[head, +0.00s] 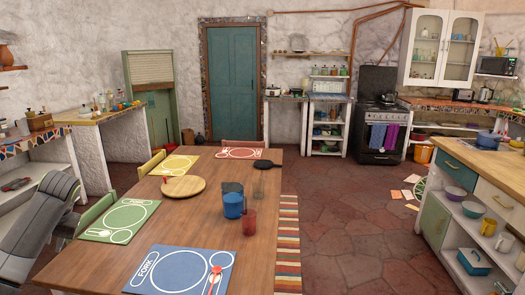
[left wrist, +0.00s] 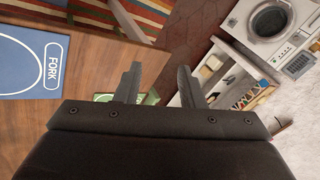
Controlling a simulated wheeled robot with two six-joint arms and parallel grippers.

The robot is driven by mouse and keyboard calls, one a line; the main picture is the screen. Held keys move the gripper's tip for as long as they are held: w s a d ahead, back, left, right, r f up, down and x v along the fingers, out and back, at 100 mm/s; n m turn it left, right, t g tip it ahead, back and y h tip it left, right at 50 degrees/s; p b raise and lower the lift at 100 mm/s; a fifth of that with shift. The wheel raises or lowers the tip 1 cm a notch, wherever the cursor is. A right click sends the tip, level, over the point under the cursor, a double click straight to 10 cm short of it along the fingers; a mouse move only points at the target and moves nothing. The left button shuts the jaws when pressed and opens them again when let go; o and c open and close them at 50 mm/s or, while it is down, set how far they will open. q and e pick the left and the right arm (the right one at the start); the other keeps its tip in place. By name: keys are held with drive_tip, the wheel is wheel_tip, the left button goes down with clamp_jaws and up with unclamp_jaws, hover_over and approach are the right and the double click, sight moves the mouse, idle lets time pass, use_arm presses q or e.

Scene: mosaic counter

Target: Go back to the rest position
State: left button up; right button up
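My left arm shows as a large grey shape at the left edge of the head view, beside the wooden table (head: 185,215). In the left wrist view my left gripper (left wrist: 158,86) has its two fingers apart, with nothing held between them. Part of a green placemat (left wrist: 104,98) shows behind and beside one finger, and a blue placemat (left wrist: 30,62) lies on the table at the left. My right gripper is in neither view.
The table holds placemats, a round wooden board (head: 184,186), a blue cup (head: 233,205), a red cup (head: 249,222) and a black pan (head: 266,164). A green chair (head: 95,212) stands near my left arm. Stone floor (head: 345,215) is open right of the table.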

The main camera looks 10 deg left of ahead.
use_arm(q)
drive_tip(key=s+a+f+m+y, duration=0.1)
drive_tip(key=s+a+f, duration=0.4)
drive_tip(key=a+f, duration=0.4)
drive_tip(key=s+a+f+m+y, duration=0.15)
drive_tip(key=s+a+f, duration=0.4)
drive_tip(key=f, duration=0.55)
drive_tip(key=s+a+f+m+t+y, duration=0.15)
drive_tip(key=s+a+f, duration=0.25)
drive_tip(key=s, duration=0.6)
drive_tip(key=s+a+f+m+h, duration=0.15)
drive_tip(key=s+a+f, duration=0.25)
drive_tip(key=s, duration=0.5)
drive_tip(key=s+a+f+m+t+y, duration=0.1)
drive_tip(key=s+a+f+m+y, duration=0.2)
drive_tip(key=s, duration=0.7)
drive_tip(key=s+d+f+n+h, duration=0.1)
drive_tip(key=s+d+f+h, duration=0.15)
drive_tip(key=d+f, duration=1)
drive_tip(key=s+d+f+n+h, duration=0.15)
drive_tip(key=d+f+h, duration=0.25)
drive_tip(key=d+f, duration=0.9)
drive_tip(key=d+f+h, duration=0.2)
drive_tip(key=d+f, duration=0.1)
drive_tip(key=d, duration=1.2)
drive_tip(key=d+f+n+g+h, duration=0.1)
drive_tip(key=d+f, duration=0.3)
drive_tip(key=d, duration=1.2)
drive_tip(key=shift+s+h, duration=0.25)
drive_tip(key=shift+h, duration=0.35)
